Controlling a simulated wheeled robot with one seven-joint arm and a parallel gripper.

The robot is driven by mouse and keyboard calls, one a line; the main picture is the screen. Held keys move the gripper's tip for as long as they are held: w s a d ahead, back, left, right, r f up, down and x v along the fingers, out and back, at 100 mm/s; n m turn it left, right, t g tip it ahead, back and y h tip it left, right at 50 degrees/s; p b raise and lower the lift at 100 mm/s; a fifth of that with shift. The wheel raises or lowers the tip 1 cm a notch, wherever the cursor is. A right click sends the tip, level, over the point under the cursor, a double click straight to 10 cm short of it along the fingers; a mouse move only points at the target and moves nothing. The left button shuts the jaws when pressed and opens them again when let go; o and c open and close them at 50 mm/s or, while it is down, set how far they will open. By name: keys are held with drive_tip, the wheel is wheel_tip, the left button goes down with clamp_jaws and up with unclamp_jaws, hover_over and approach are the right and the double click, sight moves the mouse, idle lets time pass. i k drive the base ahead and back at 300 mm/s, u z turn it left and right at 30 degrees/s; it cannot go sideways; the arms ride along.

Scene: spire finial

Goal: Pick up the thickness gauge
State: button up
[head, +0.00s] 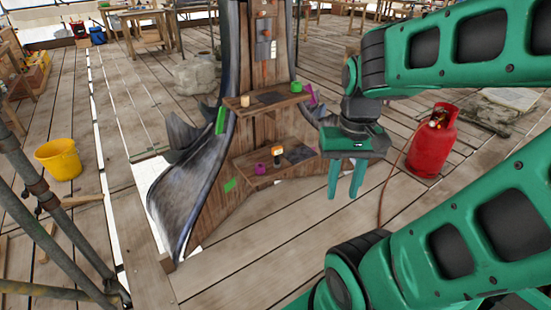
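My gripper (344,188) hangs in the air to the right of the wooden shelves, fingers pointing down. Its two teal fingers are apart with nothing between them. I cannot tell for sure which item is the thickness gauge. The lower shelf (245,172) holds a small orange, white and black item (277,155), a purple round item (261,169) and a dark flat item (299,154). The upper shelf (240,110) holds a pale yellow cylinder (245,101), a green item (295,88) and a dark flat piece (270,97). All are small in view.
The shelves sit in a tall grey-sided spire (180,205) with dark side spikes. A red gas cylinder (431,145) with a hose stands to the right. A yellow bucket (60,159) and scaffold poles (40,225) are at left. Plank floor in front is mostly clear.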

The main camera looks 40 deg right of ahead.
sight(277, 152)
drive_tip(key=z, duration=0.05)
drive_tip(key=i, duration=0.95)
drive_tip(key=z, duration=0.35)
drive_tip(key=i, duration=0.9)
drive_tip(key=z, duration=0.3)
